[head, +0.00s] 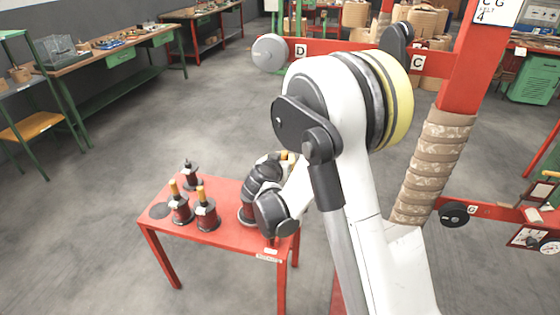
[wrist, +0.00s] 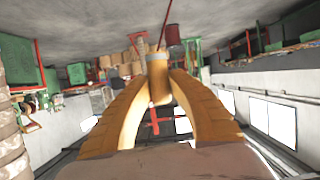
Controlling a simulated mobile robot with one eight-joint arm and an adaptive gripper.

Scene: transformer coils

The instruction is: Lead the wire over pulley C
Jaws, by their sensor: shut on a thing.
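Pulley C (head: 395,40) is a dark wheel on the red frame's upper bar, beside its white C label (head: 417,62). My arm stands in front of the bar to its left. My gripper is mostly hidden behind my arm in the head view, low over the red table. In the wrist view my gripper (wrist: 158,90) has its orange fingers closed on a tan cylindrical piece (wrist: 159,73). A thin reddish line, which looks like the wire (wrist: 168,14), runs from near that piece to the picture's top edge. No wire can be made out at pulley C.
The red table (head: 226,240) holds several dark spools, some with yellow tops (head: 205,207). Pale pulley D (head: 269,52) is on the bar's left end, and pulley G (head: 455,213) is low at right. Floor at left is clear.

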